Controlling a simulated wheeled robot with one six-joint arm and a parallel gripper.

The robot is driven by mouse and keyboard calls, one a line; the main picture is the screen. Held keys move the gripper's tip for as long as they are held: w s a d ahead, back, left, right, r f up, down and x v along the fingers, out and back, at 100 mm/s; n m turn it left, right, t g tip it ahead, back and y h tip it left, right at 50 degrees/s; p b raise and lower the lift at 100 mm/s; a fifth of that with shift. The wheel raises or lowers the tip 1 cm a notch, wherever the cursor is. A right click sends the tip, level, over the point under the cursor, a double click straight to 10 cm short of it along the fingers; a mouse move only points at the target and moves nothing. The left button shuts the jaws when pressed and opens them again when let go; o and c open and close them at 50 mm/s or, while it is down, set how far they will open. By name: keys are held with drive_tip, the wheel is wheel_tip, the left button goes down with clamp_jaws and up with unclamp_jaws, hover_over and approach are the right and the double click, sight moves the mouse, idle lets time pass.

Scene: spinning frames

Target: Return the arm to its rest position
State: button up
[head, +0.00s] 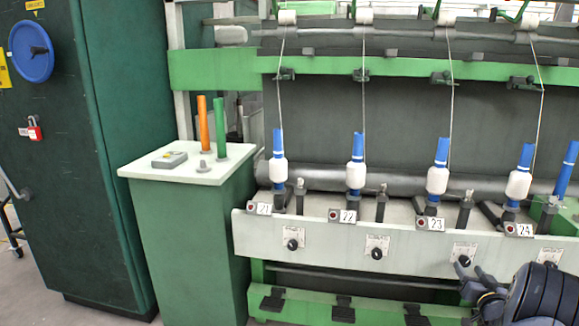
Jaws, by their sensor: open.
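My gripper (472,273) is at the lower right of the head view, in front of the spinning frame's front panel below spindle 23. Its dark fingers are apart and nothing shows between them. My arm (535,296) is folded in the lower right corner, and part of it is cut off by the picture's edge.
The spinning frame's panel (330,233) carries black knobs and numbered spindles with white yarn on blue tubes (357,175). A green cabinet (75,150) stands farther left.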

drive_tip(key=s+a+p, duration=0.1)
drive_tip(key=s+p, duration=0.1)
drive_tip(key=s, duration=0.6)
drive_tip(key=shift+s+a, duration=0.25)
drive_tip(key=shift+s, duration=0.15)
